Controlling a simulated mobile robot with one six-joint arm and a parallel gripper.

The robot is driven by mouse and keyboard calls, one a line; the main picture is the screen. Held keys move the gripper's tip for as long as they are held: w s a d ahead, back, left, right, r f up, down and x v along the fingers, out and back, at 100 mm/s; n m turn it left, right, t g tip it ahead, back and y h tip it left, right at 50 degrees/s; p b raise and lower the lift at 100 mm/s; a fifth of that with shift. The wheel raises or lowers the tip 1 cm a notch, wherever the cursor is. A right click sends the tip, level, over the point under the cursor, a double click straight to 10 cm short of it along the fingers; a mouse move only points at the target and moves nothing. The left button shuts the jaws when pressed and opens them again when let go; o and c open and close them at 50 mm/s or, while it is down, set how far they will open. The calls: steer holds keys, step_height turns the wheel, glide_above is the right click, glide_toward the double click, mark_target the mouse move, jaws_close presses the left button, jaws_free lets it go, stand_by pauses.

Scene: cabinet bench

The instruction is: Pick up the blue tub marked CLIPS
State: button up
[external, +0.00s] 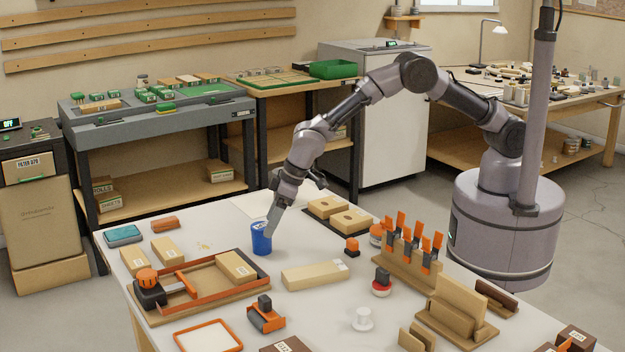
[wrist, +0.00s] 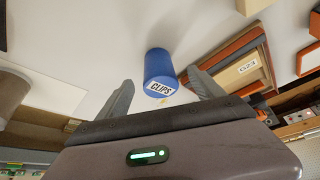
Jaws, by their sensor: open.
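The blue tub marked CLIPS (external: 261,240) stands upright on the white table, left of the middle in the external view. In the wrist view the blue tub (wrist: 160,68) shows its white CLIPS label facing the camera. My gripper (external: 269,230) is at the tub, its fingers overlapping the tub's right side in the external view. In the wrist view my gripper (wrist: 160,90) is open, with one finger on each side of the tub and visible gaps between. Whether a finger touches the tub cannot be told.
An orange-edged wooden clamp frame (external: 205,284) with a block lies in front of the tub. A long wooden block (external: 314,274) lies to its front right. A dark board with two wooden blocks (external: 338,214) is behind right. Bare table surrounds the tub on its left.

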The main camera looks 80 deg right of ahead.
mark_target(262, 237)
steer(key=b+x, duration=0.2)
steer(key=x, duration=0.4)
steer(key=shift+w+b, duration=0.3)
steer(key=shift+d+r, duration=0.1)
steer(key=shift+r, duration=0.05)
